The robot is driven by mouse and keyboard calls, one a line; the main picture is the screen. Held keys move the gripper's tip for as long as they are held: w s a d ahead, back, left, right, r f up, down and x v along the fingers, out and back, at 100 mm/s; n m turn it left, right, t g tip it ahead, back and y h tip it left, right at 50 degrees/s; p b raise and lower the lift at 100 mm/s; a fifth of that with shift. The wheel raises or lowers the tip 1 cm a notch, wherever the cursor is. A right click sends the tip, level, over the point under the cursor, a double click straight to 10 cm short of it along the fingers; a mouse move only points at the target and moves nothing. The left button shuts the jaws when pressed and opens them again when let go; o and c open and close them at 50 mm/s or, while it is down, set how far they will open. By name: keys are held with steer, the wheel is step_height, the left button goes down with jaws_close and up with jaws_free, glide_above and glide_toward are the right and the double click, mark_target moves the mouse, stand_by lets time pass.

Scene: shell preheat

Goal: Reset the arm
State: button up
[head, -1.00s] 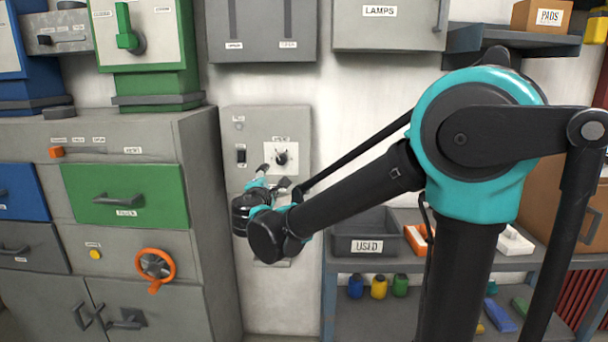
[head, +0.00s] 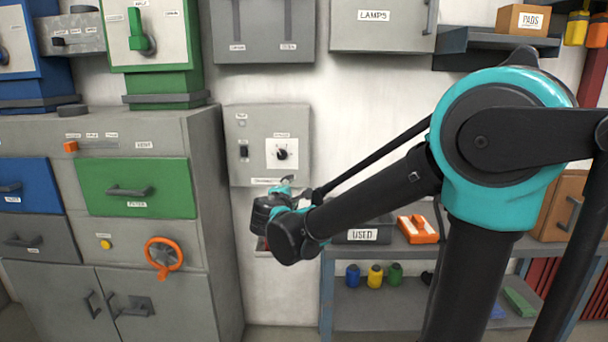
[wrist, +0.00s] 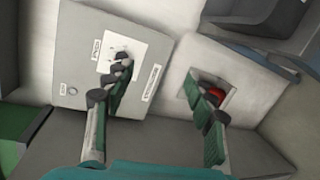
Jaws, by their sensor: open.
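My gripper (head: 287,183) is in front of the wall, at the lower edge of the grey wall panel (head: 240,115). In the wrist view its two fingers (wrist: 158,82) are spread wide with nothing between them. The panel carries a black knob (head: 282,154) on a white plate and a black switch (head: 243,151). In the wrist view, the left finger overlaps the panel's white plate (wrist: 133,47). The right finger partly hides a smaller wall plate with a red part (wrist: 216,96); I cannot tell whether it touches.
A grey cabinet (head: 205,215) stands close on the left, with a green drawer (head: 160,190) and an orange handwheel (head: 163,254). A shelf on the right holds a USED bin (head: 362,235) and an orange-and-white item (head: 418,229).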

steer(key=s+d+f+m+g+h, duration=0.1)
steer(key=s+d+f+m+g, duration=0.2)
steer(key=s+d+f+m, duration=0.5)
steer(key=s+d+f+m+g+h, duration=0.1)
steer(key=d+f+g, duration=0.4)
steer(key=d, duration=0.7)
steer(key=s+d+f+m+g+y, duration=0.1)
steer(key=s+f+m+y, duration=0.1)
steer(key=s+f+m, duration=0.2)
steer(key=s+d+f+m+g+y, duration=0.1)
steer(key=s+f+m, duration=0.4)
steer(key=s, duration=0.8)
step_height(320, 180, down, 3)
steer(key=shift+d+f+g+y, duration=0.15)
steer(key=shift+d+g+y, duration=0.2)
steer(key=shift+g+y, duration=0.45)
